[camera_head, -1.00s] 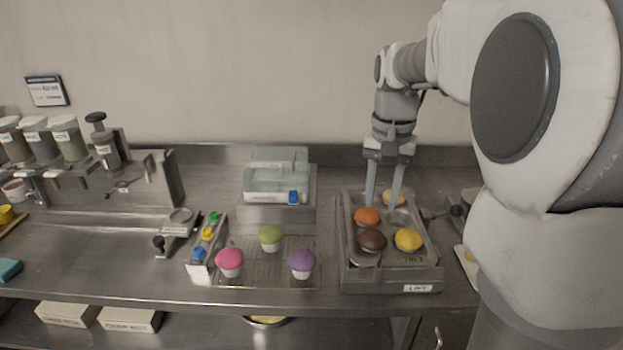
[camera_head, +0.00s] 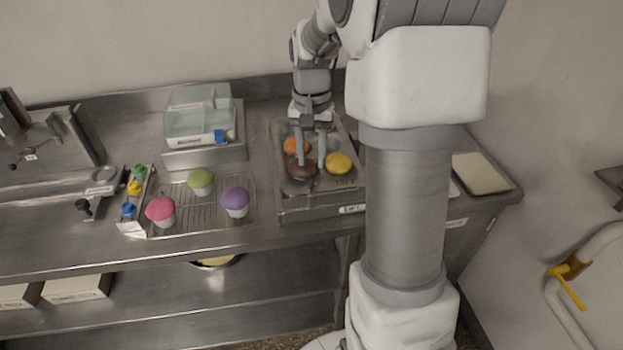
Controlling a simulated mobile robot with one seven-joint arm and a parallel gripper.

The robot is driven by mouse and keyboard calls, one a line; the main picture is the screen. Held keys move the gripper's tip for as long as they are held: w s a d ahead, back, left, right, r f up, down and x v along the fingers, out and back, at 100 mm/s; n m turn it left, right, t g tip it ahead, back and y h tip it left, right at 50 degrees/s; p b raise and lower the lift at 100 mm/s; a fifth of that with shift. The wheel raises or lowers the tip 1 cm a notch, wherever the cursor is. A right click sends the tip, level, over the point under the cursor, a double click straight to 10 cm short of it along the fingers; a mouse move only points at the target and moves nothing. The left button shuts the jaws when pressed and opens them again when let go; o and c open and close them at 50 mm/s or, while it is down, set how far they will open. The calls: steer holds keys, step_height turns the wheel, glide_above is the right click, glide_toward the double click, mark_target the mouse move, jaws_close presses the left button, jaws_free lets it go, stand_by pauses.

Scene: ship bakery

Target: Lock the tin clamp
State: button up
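The muffin tin (camera_head: 345,184) sits in a metal holder (camera_head: 296,212) with a label on its front, on the steel counter. Orange (camera_head: 291,146), brown (camera_head: 302,172) and yellow (camera_head: 340,163) muffins show in it. My gripper (camera_head: 311,164) points down over the tin. Its two fingers are apart, with no object visibly held between them. The left fingertip overlaps the brown muffin in view; I cannot tell whether it touches. No clamp shows now: the area right of the tin is hidden behind my arm.
A wire rack (camera_head: 188,217) with pink, green and purple cupcakes is left of the tin. A clear-lidded box (camera_head: 200,112) stands behind it. A shallow tray (camera_head: 481,174) lies at the counter's right end. A yellow-handled fixture (camera_head: 568,285) is at far right.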

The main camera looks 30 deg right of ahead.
mark_target(311, 184)
step_height(311, 184, down, 7)
steer(key=shift+r, duration=0.1)
stand_by(0.3)
jaws_close()
